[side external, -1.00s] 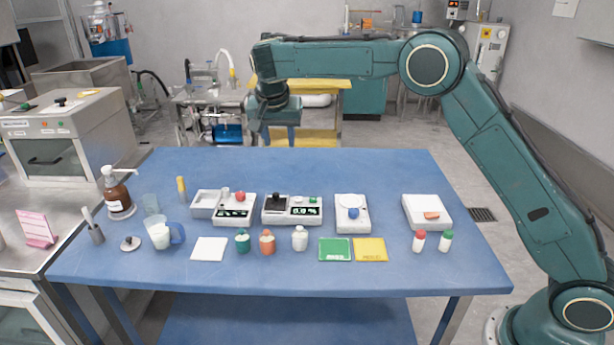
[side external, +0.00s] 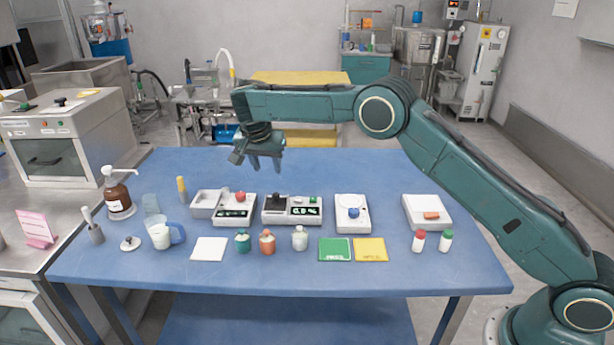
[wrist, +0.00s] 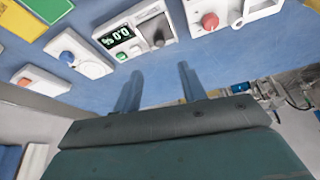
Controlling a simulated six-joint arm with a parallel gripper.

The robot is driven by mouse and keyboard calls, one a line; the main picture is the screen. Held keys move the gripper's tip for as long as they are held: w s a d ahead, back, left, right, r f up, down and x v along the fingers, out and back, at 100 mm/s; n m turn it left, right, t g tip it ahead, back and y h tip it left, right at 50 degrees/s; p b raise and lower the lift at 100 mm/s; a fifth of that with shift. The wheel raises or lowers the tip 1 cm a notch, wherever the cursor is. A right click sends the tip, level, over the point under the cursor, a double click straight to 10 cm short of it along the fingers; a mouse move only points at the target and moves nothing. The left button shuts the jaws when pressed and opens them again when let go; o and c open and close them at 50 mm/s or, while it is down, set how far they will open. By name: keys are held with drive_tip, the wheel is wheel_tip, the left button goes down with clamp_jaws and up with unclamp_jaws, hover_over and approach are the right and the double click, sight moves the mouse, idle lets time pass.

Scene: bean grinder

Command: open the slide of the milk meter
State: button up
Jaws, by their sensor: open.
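Two white meters with dark displays stand side by side on the blue table, and no name on them is readable. The middle meter (side external: 306,218) has a black knob (side external: 277,202) on its left part and a lit percent display. It also shows in the wrist view (wrist: 134,35). The left meter (side external: 236,222) has a red knob (side external: 240,197) and a grey tray (side external: 204,208) on its left. I cannot tell from these frames which is the milk meter. My gripper (side external: 265,169) is open and empty, in the air above and behind the two meters.
A white device with a blue knob (side external: 353,213) and a white box (side external: 427,212) stand to the right. Jars, cards and a milk jug (side external: 159,234) line the front. The table behind the meters is clear.

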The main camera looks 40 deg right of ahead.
sight(275, 195)
drive_tip(key=x, duration=1.2)
drive_tip(key=shift+s+f, duration=0.1)
clamp_jaws()
